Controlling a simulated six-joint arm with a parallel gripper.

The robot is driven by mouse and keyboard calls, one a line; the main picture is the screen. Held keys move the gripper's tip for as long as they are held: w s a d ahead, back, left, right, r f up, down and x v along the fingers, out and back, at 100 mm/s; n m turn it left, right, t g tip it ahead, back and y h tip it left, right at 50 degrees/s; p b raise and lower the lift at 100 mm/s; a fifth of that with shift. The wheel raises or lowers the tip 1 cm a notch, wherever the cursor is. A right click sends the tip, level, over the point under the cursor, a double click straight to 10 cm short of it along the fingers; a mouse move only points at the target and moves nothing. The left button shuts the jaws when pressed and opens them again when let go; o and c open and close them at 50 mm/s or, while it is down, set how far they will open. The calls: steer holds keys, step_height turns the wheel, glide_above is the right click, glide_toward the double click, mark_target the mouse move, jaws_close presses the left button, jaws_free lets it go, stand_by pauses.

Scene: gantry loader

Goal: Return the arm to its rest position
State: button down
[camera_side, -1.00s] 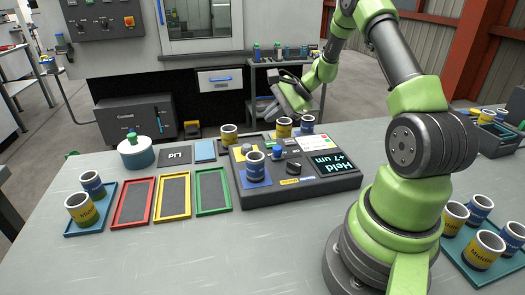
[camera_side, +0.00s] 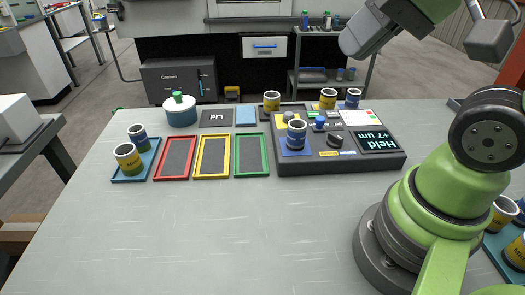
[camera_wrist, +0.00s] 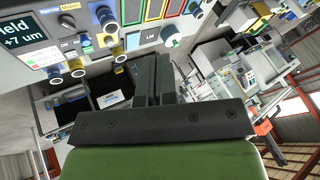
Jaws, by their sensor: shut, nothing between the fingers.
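My gripper (camera_wrist: 156,68) shows in the wrist view with its two dark fingers together and nothing between them. In the side view my arm rises from its base at the right, and a grey and green part of it hangs at the top right, partly cut off by the frame. It is up in the air, clear of the table (camera_side: 230,225). The wrist view looks over the gauge's display, several cups and the trays, which appear tilted, with the shop wall beyond.
A dark gauge box (camera_side: 340,162) reads "Held +7 um", with a blue cup (camera_side: 296,136) on its blue pad. Red (camera_side: 157,178), yellow (camera_side: 197,176) and green (camera_side: 236,174) trays lie left of it. A blue tray (camera_side: 128,178) holds two cups. The front table is clear.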

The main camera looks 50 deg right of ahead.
steer(key=shift+s+n+t, duration=0.3)
steer(key=shift+s+n, duration=0.2)
steer(key=shift+s, duration=0.35)
